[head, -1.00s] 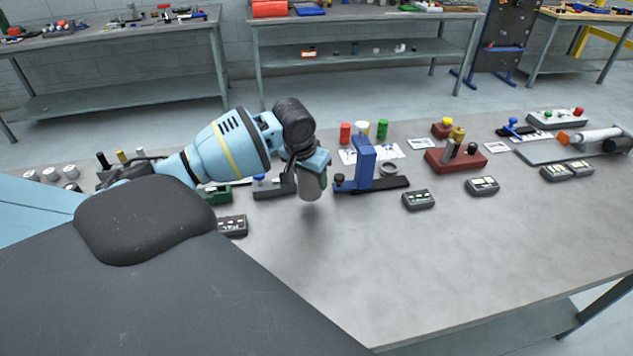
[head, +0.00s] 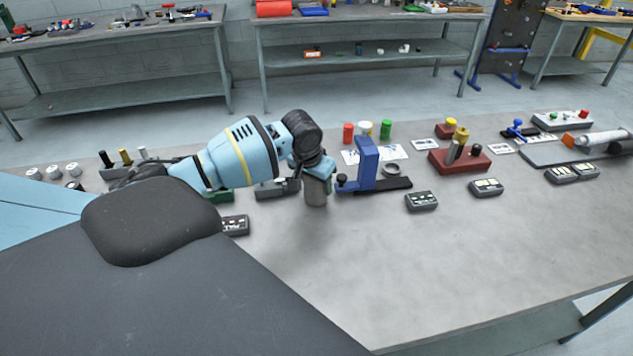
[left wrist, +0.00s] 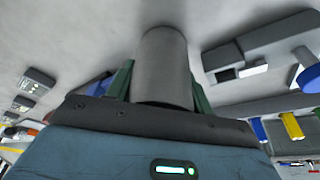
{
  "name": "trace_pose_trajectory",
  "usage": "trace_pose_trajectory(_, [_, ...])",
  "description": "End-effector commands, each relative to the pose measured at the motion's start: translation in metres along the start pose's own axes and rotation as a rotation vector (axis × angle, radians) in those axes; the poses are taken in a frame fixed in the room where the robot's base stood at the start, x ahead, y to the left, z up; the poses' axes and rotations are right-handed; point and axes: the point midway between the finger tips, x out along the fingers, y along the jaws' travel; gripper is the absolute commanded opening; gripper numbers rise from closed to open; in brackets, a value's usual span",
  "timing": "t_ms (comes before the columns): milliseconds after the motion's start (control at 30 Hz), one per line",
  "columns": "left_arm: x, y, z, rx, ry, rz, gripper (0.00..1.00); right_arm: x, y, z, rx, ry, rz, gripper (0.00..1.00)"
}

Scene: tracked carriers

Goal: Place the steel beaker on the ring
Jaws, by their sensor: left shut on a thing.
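The steel beaker (head: 316,193) is a plain grey cylinder, roughly upright, left of the blue stand. My left gripper (head: 318,176) is shut around it from above and behind. In the left wrist view the beaker (left wrist: 163,65) sits between the two green fingers of the left gripper (left wrist: 160,88). Whether its base touches the table cannot be told. The ring (head: 390,169) is a small grey hoop to the right of the blue stand, by its dark base, with nothing in it. My right gripper is not in view.
The blue stand (head: 367,163) rises between beaker and ring. Red, white and green cylinders (head: 366,130) stand behind it. A dark box (head: 421,201) lies to the right and another (head: 235,225) to the left. The table's front middle is clear.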

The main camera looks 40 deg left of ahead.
Motion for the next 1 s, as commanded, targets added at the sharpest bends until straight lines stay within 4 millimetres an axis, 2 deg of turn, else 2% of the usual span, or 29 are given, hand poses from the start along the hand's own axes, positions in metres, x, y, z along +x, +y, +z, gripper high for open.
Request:
trace_pose_trajectory(100, [0.003, 0.000, 0.001, 0.000, 0.001, 0.001, 0.27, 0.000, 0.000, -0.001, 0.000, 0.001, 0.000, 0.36])
trace_pose_trajectory(133, [0.003, 0.000, 0.001, 0.000, 0.001, 0.001, 0.55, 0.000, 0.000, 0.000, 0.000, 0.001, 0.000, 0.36])
trace_pose_trajectory(300, [0.002, 0.000, 0.001, 0.000, 0.000, 0.000, 0.74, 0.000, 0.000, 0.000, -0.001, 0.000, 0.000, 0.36])
trace_pose_trajectory(667, [-0.004, 0.000, -0.001, 0.000, 0.001, 0.000, 0.74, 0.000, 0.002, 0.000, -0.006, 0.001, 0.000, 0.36])
trace_pose_trajectory(767, [-0.017, 0.000, -0.002, 0.000, 0.006, 0.000, 0.74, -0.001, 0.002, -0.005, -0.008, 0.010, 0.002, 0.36])
trace_pose_trajectory(1000, [-0.066, 0.000, -0.002, 0.001, 0.009, 0.000, 0.74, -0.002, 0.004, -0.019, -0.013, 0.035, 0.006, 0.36])
